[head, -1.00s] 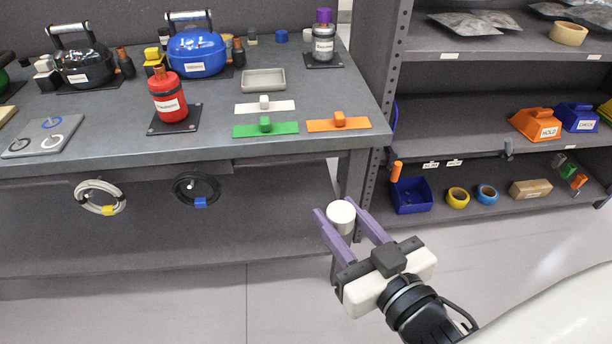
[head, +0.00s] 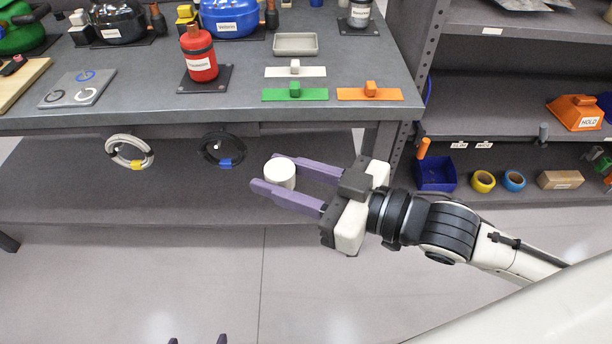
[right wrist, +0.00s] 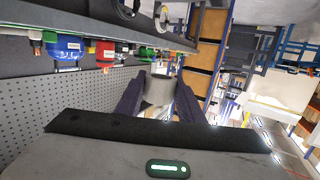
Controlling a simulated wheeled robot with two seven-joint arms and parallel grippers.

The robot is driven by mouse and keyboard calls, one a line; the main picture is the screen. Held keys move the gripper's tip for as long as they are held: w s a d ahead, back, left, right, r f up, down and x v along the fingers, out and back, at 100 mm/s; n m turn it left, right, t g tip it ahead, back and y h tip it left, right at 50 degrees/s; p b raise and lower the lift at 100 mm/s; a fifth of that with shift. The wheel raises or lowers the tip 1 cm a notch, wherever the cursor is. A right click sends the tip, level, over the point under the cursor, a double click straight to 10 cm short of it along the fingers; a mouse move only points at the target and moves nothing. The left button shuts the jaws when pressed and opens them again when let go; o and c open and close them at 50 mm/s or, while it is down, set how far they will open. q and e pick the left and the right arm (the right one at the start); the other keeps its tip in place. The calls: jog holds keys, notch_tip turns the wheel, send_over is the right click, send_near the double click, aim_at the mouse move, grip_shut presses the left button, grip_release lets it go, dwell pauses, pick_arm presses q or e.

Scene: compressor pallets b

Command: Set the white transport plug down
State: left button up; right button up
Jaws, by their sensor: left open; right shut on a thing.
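The white transport plug (head: 281,174) is a short white cylinder, held between the purple fingers of my right gripper (head: 266,172). That gripper is shut on it, in the air in front of the workbench and lower in the picture than its front edge. In the right wrist view the plug (right wrist: 159,90) looks grey and sits between the two fingers. Only the purple fingertips of my left gripper (head: 197,340) show at the bottom edge of the head view, apart and with nothing seen between them.
The workbench (head: 130,108) carries a red bottle (head: 199,58), a shallow grey tray (head: 295,44), and white (head: 311,72), green (head: 310,95) and orange (head: 385,94) handled plates. Coiled hoses (head: 130,151) hang under its front. A shelf rack (head: 520,130) with a blue bin (head: 436,174) stands right.

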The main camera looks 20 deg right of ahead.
jog(key=w+a+r+n+g+y, duration=0.1)
jog(key=w+a+n+g+y, duration=0.1)
jog(key=a, duration=0.4)
jog(key=shift+r+n+g+y, duration=0.3)
jog(key=shift+n+g+y, duration=0.5)
jog(key=shift+n+g, duration=0.3)
